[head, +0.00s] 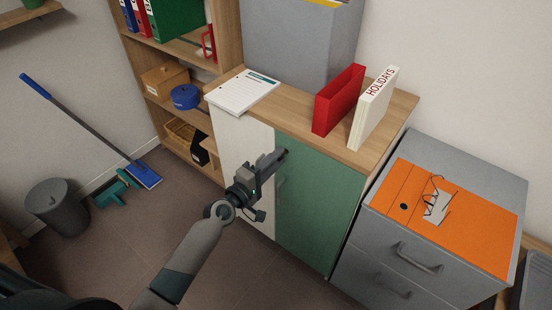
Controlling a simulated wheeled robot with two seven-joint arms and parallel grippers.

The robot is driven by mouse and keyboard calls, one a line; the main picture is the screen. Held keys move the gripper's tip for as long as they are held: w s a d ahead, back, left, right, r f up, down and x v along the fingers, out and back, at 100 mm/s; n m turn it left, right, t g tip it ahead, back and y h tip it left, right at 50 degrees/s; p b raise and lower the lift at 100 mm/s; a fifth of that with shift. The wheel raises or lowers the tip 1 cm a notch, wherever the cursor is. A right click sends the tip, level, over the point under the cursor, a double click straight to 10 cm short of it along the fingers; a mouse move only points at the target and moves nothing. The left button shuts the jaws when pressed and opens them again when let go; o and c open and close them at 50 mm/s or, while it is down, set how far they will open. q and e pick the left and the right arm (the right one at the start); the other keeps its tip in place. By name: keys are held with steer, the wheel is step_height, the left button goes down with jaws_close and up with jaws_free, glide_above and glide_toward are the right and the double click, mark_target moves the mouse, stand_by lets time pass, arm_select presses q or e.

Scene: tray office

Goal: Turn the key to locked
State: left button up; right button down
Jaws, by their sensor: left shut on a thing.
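A low cabinet has a white left door (241,178) and a green right door (318,205), both closed, with a handle (281,188) on the green door near the seam. My left gripper (281,154) reaches the upper left corner of the green door, just above that handle. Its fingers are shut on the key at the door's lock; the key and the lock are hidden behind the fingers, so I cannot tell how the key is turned. My right gripper is not in view.
On the cabinet top (298,122) stand a notepad (242,92), a red box file (338,100) and a white "HOLIDAYS" binder (373,108). A grey drawer unit (408,262) with an orange folder (470,225) stands on the right. A bin (58,208) and broom (75,115) are at left.

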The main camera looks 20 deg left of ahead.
arm_select(q)
steer(key=shift+a, duration=0.1)
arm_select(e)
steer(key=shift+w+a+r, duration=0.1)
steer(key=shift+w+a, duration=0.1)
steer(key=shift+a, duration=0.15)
arm_select(q)
steer(key=o, duration=1.1)
steer(key=shift+c, duration=0.2)
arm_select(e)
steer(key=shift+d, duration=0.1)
arm_select(q)
steer(key=b+v, duration=0.3)
steer(key=v, duration=1.4)
steer(key=shift+s, duration=0.2)
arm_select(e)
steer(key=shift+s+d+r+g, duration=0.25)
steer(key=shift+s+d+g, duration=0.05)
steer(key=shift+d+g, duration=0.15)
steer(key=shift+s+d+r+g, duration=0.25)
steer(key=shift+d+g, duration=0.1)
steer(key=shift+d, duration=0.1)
